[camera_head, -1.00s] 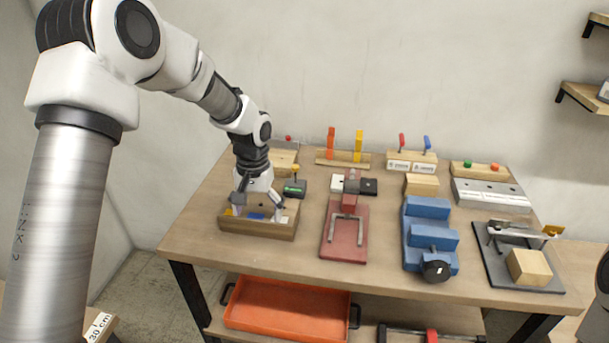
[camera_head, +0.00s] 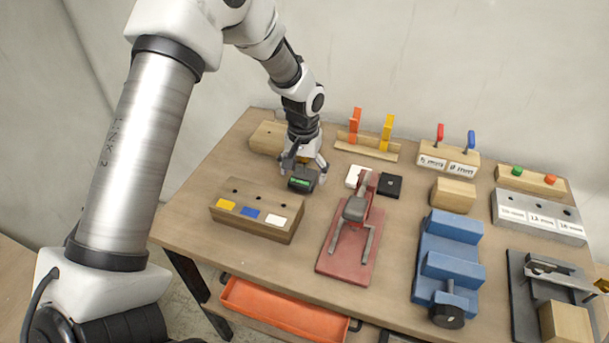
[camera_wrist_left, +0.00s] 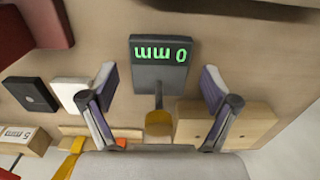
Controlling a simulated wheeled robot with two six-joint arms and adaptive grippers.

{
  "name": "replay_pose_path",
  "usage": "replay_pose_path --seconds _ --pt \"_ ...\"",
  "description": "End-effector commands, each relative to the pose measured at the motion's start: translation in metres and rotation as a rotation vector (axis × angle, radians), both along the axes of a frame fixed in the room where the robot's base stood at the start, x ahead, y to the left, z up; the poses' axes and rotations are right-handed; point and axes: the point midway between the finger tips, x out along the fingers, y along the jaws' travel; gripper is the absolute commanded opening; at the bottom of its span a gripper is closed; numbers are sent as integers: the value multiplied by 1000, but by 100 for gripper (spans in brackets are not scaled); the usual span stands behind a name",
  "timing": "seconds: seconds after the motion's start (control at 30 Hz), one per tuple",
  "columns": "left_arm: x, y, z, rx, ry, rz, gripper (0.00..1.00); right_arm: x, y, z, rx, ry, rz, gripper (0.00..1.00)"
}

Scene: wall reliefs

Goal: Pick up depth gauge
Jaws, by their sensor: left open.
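The depth gauge (camera_head: 302,180) is a dark grey block with a green digital display, standing on the table. In the left wrist view the gauge (camera_wrist_left: 159,68) shows "0 mm" upside down, with a thin rod and a yellow round end pointing toward my gripper. My left gripper (camera_head: 305,172) is over the gauge from above and behind. In the wrist view its two fingers (camera_wrist_left: 158,88) are spread on either side of the gauge, with gaps between. The yellow end is between the fingers near the palm. My right gripper is not in view.
A wooden block with coloured labels (camera_head: 257,211) stands in front left. A red stand (camera_head: 348,240), white block (camera_head: 354,175) and black block (camera_head: 389,186) are to the right. A wooden block (camera_head: 268,137) lies behind the gripper. A blue vise (camera_head: 447,262) is farther right.

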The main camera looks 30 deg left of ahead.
Motion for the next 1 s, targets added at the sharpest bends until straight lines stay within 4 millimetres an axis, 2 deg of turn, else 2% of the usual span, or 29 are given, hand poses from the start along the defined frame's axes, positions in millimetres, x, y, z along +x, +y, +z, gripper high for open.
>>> replay_pose_path --seconds 0.1,0.27,0.3,0.5,0.83,1.0 --pt "0 0 -12 0 0 0 88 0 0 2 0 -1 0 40" --pt "1 0 -13 0 -2 1 88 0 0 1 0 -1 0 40" --pt "1 0 -13 0 -2 1 84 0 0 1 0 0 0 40" --pt "1 0 -13 0 -2 1 16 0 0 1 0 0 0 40" --pt "1 0 -10 0 -3 1 16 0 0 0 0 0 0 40" --pt "2 0 20 0 -7 1 16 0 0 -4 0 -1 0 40"
